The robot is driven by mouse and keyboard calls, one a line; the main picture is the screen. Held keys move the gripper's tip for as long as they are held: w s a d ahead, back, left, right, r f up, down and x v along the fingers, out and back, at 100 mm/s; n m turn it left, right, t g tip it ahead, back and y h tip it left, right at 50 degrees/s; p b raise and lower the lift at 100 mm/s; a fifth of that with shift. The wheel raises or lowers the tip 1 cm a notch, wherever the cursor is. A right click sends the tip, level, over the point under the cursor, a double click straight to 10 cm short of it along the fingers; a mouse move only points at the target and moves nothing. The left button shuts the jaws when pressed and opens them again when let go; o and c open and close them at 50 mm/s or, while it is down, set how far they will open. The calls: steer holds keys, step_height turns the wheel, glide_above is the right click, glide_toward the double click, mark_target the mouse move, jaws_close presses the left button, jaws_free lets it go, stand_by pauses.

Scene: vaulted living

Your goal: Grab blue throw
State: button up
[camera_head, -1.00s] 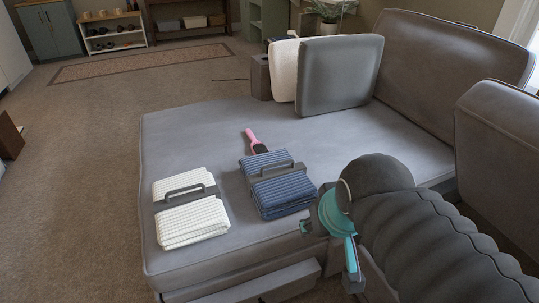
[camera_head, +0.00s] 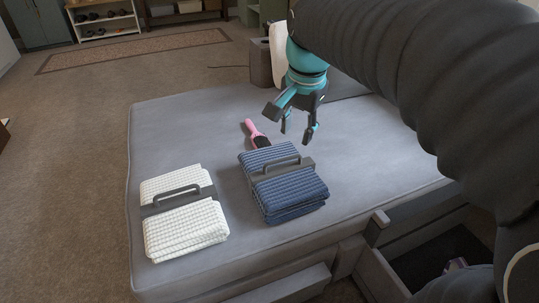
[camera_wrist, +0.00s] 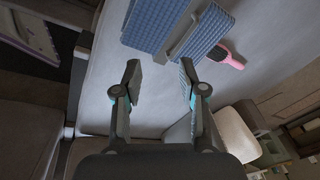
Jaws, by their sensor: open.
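The blue throw (camera_head: 290,196) lies folded on the grey seat, with a dark band and raised handle (camera_head: 281,165) across its middle. My gripper (camera_head: 297,136) is open and empty above the seat, behind and slightly right of the throw in the head view. In the wrist view, the blue throw (camera_wrist: 148,27) and its handle (camera_wrist: 188,40) are at the top, beyond the open fingers (camera_wrist: 160,88). The throw's top edge is cut off there.
A white folded throw (camera_head: 185,228) with a similar handle lies to the left. A pink brush (camera_head: 252,129) lies just behind the blue throw. An open drawer or compartment (camera_head: 375,228) is at the front right.

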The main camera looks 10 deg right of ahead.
steer(key=w+f+m+g+b, duration=0.1)
steer(key=w+f+m, duration=0.15)
steer(key=w, duration=0.35)
steer(key=w+f+m+g+b, duration=0.1)
steer(key=w+f+m+b, duration=0.1)
steer(key=w+m, duration=0.25)
steer(key=b, duration=0.2)
glide_above(283, 160)
steer(key=w, duration=0.1)
step_height(283, 160, down, 8)
steer(key=shift+f, duration=0.25)
steer(key=shift+s+f+b, duration=0.15)
steer(key=shift+f+b, duration=0.15)
steer(key=shift+f, duration=1.1)
steer(key=shift+s+f+b, duration=0.15)
steer(key=shift+f+b, duration=0.1)
steer(key=shift+f, duration=1.1)
jaws_close()
steer(key=shift+r, duration=0.1)
